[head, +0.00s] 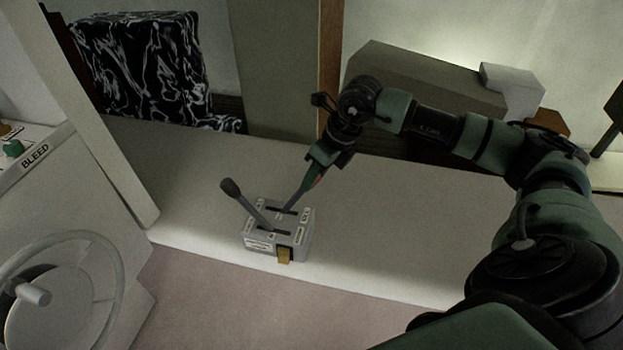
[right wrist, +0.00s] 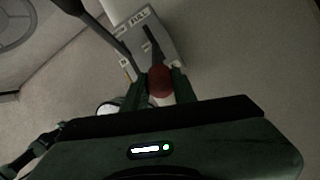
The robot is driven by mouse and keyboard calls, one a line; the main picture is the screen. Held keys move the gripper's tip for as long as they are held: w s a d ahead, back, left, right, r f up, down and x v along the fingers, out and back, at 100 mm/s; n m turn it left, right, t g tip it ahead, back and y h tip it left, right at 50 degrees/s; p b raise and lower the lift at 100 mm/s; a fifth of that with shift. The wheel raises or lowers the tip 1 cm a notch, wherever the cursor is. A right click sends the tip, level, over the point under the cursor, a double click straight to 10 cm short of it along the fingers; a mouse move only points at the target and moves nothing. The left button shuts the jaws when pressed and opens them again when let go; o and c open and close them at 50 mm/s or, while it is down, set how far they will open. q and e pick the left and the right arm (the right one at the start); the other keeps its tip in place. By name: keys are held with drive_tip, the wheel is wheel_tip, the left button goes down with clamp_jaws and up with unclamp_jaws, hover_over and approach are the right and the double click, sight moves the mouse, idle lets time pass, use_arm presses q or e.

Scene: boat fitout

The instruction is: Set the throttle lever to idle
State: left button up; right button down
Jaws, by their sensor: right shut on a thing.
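A grey control box (head: 266,238) with two slotted levers stands on the white ledge. One lever (head: 243,202) has a dark knob and leans to the left. The other lever (head: 293,203) has a red knob, which shows clearly in the right wrist view (right wrist: 160,81), and leans to the right. My right gripper (head: 312,180) is shut on this red knob. In the right wrist view a label that seems to read FULL is on the box near this lever's slot. Which lever is the throttle is not clear from the small labels. My left gripper is not in view.
A brass-coloured tab (head: 284,256) is on the box's front. A white panel marked BLEED (head: 45,150) and a grey wheel (head: 65,290) stand at the left. The ledge (head: 390,225) is clear right of the box. A black-and-white patterned block (head: 140,65) stands behind.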

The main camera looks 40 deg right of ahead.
drive_tip(key=shift+s+d+f, duration=0.15)
drive_tip(key=shift+f, duration=0.1)
drive_tip(key=c, duration=1.1)
unclamp_jaws()
drive_tip(key=shift+d, duration=0.1)
drive_tip(key=shift+r, duration=0.15)
drive_tip(key=shift+r, duration=0.25)
drive_tip(key=b+v, duration=0.1)
drive_tip(key=v, duration=0.6)
drive_tip(key=shift+s+b, duration=0.1)
drive_tip(key=shift+b, duration=0.2)
